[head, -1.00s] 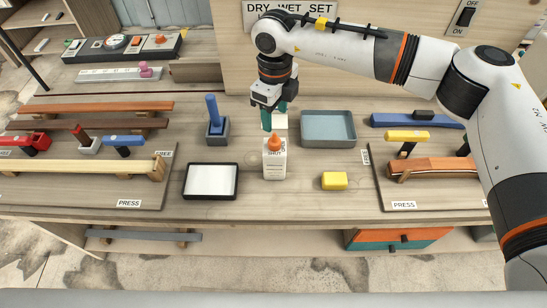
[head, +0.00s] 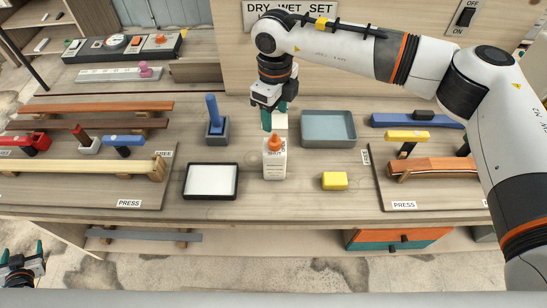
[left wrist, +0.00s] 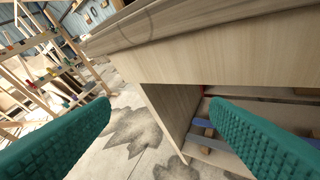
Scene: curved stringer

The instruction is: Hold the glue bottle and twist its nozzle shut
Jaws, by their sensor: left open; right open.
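My left gripper (head: 22,254) is open and empty at the lower left, off the bench. Its two teal fingers also show in the left wrist view (left wrist: 160,135), with the bench front and floor beyond.
A white pad in a black tray (head: 238,182) lies left of the bottle. A blue-handled tool in a grey holder (head: 217,131), a grey tray (head: 356,129) and a yellow block (head: 334,181) stand around it. Press racks with wooden strips flank both sides.

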